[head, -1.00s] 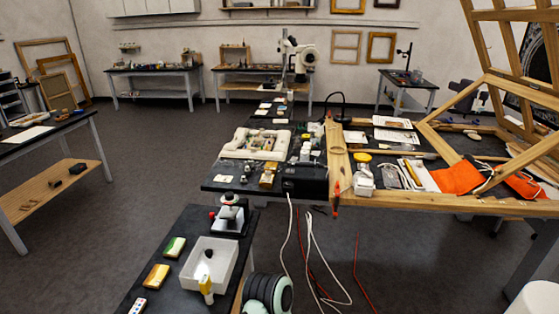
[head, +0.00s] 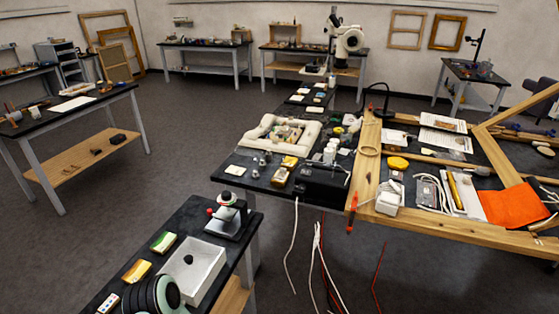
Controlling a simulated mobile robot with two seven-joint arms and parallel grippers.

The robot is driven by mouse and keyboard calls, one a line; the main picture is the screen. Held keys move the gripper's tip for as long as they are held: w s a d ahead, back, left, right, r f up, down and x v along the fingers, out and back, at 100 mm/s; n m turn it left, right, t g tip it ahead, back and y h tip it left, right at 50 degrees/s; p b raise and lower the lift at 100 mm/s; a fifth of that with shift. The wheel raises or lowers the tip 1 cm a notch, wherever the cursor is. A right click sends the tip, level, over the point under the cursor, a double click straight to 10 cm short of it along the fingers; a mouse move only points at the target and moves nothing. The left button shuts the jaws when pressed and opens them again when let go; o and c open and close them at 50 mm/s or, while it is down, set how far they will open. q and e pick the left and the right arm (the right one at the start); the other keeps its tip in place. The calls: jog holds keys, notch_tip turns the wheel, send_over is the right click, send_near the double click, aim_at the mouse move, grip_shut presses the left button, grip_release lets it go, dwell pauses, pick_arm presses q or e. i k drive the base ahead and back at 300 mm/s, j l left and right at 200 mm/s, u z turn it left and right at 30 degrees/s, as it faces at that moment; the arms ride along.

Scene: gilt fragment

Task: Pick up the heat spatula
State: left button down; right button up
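A slim red-orange tool (head: 352,212), perhaps the heat spatula, is at the front edge of the large worktable (head: 335,205), by the end of a wooden beam. It points steeply downward past the edge; I cannot tell what holds it there. A yellow-handled tool (head: 455,190) lies farther right on a pale sheet; I cannot tell its kind. Neither of my grippers shows. A dark rounded part with pale green rings at the lower left appears to be mine and hides part of the white tray.
A low dark bench (head: 200,222) holds a white tray (head: 205,262) and a small press-like device (head: 228,215). A black box (head: 322,182), a white jar (head: 388,202) and an orange cloth (head: 512,206) crowd the worktable. Cables hang below its edge. Grey floor (head: 180,165) is clear at left.

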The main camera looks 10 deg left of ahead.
aim_at(323, 167)
jog(key=i+l+u, duration=0.15)
jog(key=u, duration=0.2)
jog(key=i+l+u, duration=0.5)
jog(key=u, duration=0.2)
